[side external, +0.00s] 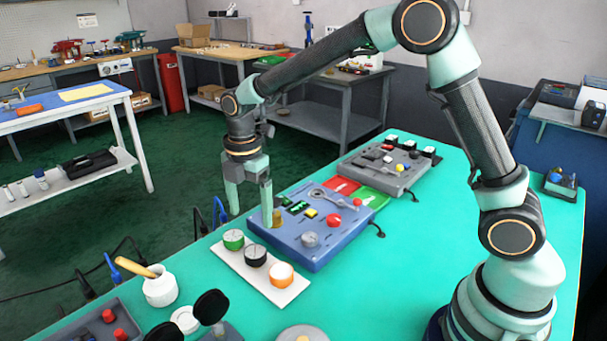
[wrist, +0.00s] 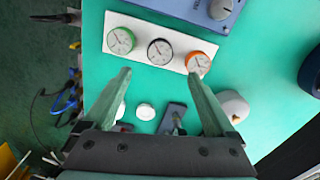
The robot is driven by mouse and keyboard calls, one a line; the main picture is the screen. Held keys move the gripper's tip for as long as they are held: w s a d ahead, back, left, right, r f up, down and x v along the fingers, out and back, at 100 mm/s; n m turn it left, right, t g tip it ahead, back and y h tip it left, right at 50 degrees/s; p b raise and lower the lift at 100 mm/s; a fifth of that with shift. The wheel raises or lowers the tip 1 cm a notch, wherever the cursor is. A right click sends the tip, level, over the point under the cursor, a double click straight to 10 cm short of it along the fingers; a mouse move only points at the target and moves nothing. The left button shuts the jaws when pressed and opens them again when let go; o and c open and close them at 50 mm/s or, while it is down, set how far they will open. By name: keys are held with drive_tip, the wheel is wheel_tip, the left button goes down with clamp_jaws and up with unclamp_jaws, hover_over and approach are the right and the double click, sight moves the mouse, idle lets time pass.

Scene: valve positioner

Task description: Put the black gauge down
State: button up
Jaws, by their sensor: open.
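The black gauge (side external: 256,256) sits on a white tray (side external: 228,262), between a green gauge (side external: 233,239) and an orange gauge (side external: 281,275). In the wrist view the black gauge (wrist: 160,51) lies face up in the middle of the row, its white dial showing. My gripper (side external: 250,218) is open and empty, pointing down above the far side of the tray near the blue panel's left edge. In the wrist view the gripper's fingertips (wrist: 160,76) are spread apart, with the black gauge beyond the gap between them. Nothing is held.
A blue panel (side external: 335,235) with knobs stands just right of the tray, and a grey panel (side external: 385,163) lies farther back. A white pot (side external: 160,288) and black round-headed items (side external: 211,307) are near the front left. The teal tabletop (side external: 400,275) is clear right of the blue panel.

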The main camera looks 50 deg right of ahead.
drive_tip(key=s+d+r+m+t, duration=0.2)
drive_tip(key=s+d+r+m, duration=0.35)
drive_tip(key=r+m, duration=0.3)
drive_tip(key=s+d+r+m+t, duration=0.3)
drive_tip(key=s+d+m, duration=0.1)
drive_tip(key=s+m, duration=0.6)
drive_tip(key=shift+s+d+m+t, duration=0.25)
drive_tip(key=shift+m+t, duration=0.05)
drive_tip(key=shift+m, duration=0.55)
